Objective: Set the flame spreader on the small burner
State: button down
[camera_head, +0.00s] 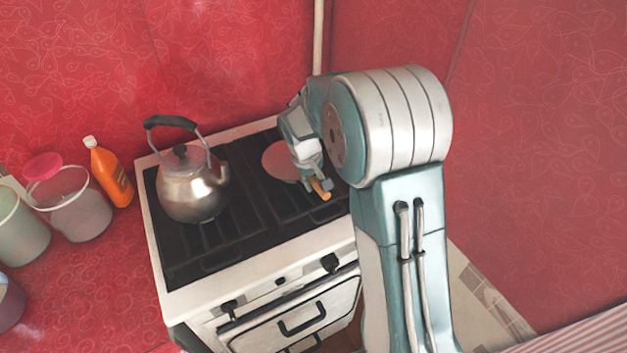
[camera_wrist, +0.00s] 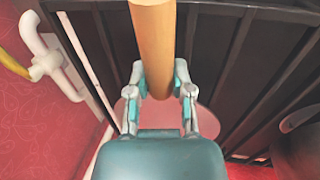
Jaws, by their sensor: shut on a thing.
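The flame spreader is a round, pale pinkish metal disc (camera_head: 280,163) with a wooden handle (camera_head: 321,188). It is over the right part of the stove's black grate in the head view. My gripper (camera_head: 316,183) is shut on the handle. In the wrist view, the fingers (camera_wrist: 160,85) close on both sides of the handle (camera_wrist: 153,45), and part of the disc (camera_wrist: 205,120) shows beyond them. I cannot tell whether the disc touches the grate. The small burner is not clearly visible; the disc and my arm cover that area.
A steel kettle (camera_head: 192,190) stands on the left of the stove (camera_head: 255,255). An orange bottle (camera_head: 111,177) and open tubs (camera_head: 78,212) stand left of it. A white pipe (camera_wrist: 50,60) runs up the red wall. The grate's front middle is clear.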

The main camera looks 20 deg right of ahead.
jog(key=shift+f, duration=0.3)
jog(key=shift+c, duration=2.2)
grip_release()
